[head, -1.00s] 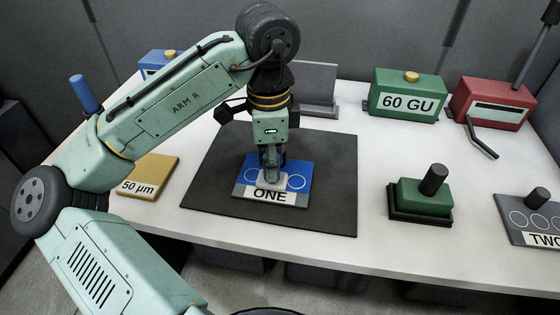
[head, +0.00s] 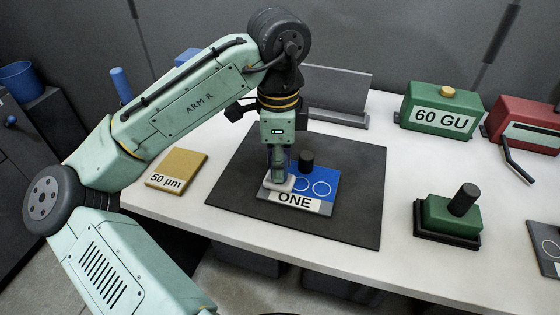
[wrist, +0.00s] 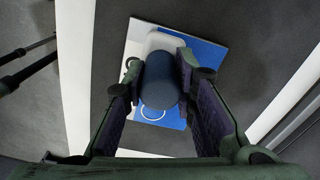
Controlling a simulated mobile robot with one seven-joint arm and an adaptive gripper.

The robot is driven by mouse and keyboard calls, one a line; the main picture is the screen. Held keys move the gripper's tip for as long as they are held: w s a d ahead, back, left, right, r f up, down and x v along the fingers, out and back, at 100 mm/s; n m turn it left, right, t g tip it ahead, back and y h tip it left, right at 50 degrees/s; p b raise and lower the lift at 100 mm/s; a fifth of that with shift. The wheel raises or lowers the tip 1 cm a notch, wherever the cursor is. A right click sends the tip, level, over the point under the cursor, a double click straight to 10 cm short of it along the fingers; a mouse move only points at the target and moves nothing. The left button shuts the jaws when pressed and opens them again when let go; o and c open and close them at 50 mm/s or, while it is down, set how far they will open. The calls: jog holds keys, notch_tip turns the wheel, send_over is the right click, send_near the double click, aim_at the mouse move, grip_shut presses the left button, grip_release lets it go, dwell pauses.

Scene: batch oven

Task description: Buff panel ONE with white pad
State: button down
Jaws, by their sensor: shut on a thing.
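Panel ONE (head: 325,180), blue with white circles and a white label strip, lies on the dark mat (head: 345,220). My gripper (head: 278,178) is over its left part, shut on the dark blue handle (wrist: 160,82) of the white pad (head: 279,184). The pad is at the panel's left end and appears to rest on it; exact contact is unclear. It also shows beyond the handle in the wrist view (wrist: 166,42). The left circle is hidden in the head view; two circles show to the right. A short dark cylinder (head: 306,161) shows right of my fingers; its base is unclear.
A yellow "50 µm" block (head: 177,167) lies left of the mat. A green block with a black handle (head: 450,213) stands right. The "60 GU" box (head: 441,110), a red box (head: 525,122) and a grey stand (head: 338,92) are behind. Another panel (head: 547,245) is at the right edge.

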jog(key=shift+r, duration=3.5)
